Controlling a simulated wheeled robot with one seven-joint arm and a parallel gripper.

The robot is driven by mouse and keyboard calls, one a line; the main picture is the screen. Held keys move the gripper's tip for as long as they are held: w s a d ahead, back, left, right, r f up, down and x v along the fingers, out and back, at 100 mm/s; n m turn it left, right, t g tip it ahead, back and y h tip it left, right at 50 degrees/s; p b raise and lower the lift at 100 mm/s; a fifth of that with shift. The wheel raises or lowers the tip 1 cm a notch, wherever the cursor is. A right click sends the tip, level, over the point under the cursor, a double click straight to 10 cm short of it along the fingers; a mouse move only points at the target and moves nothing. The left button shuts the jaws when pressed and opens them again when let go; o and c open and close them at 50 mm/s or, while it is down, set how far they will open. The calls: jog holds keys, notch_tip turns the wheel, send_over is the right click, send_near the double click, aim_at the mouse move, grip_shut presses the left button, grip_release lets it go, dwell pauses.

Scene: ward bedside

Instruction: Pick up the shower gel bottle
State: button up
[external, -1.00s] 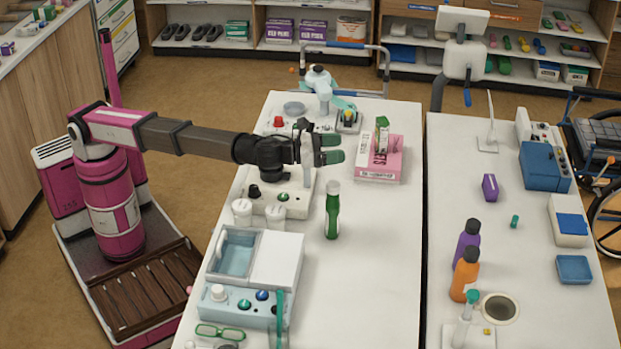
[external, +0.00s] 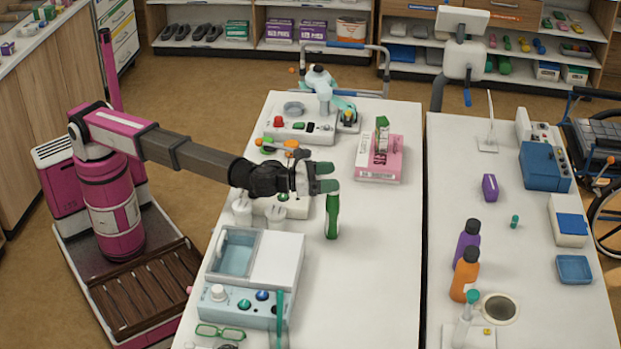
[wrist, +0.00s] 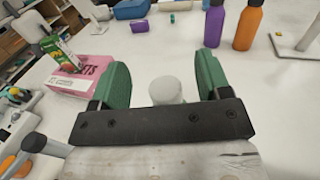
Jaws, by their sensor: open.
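A slim green bottle (external: 332,218) with a pale cap stands upright on the near white table; I take it for the shower gel bottle, though no label can be read. My gripper (external: 328,178) is open at the height of its top, with green fingers that hide the cap in the external view. In the wrist view, the pale cap (wrist: 166,91) shows between the two spread fingers of my gripper (wrist: 162,78), with visible gaps on both sides. The bottle's body is hidden there. Nothing is held.
A pink box (external: 380,160) with a small green carton on it stands behind the bottle. Purple (external: 467,245) and orange (external: 464,275) bottles stand on the right table. Table space right of the green bottle is clear.

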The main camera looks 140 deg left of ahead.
aim_at(333, 209)
notch_tip(333, 209, down, 4)
jog(key=shift+f, duration=0.15)
jog(key=x, duration=0.3)
jog(key=shift+r, duration=0.25)
grip_shut()
